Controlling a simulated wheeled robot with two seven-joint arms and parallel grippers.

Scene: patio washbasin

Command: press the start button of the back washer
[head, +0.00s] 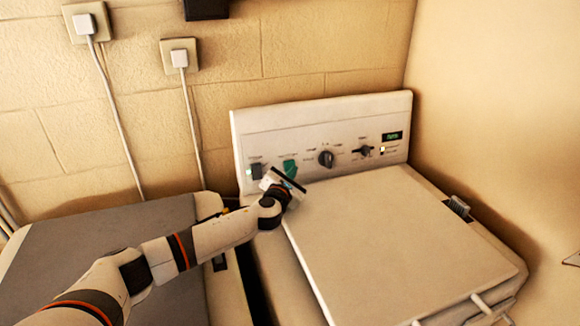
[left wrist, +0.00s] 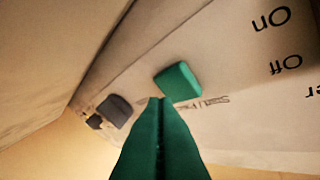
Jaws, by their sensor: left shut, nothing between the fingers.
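The washer (head: 395,240) has a white upright control panel (head: 322,116) at its back. A green button (head: 290,168) sits on the panel, left of a dark round knob (head: 326,158). A dark button (head: 256,171) is further left. My left gripper (head: 284,182) is shut and empty just in front of the green button, partly covering the panel's lower edge. In the left wrist view the shut fingertips (left wrist: 157,102) point at the lower edge of the green button (left wrist: 178,82). I cannot tell whether they touch. My right gripper is not in view.
A second appliance with a grey top (head: 110,250) stands at the left under my arm. A small green display (head: 392,136) and a smaller dark knob (head: 363,151) are on the panel's right. Two plugged sockets are on the block wall. The washer's lid is clear.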

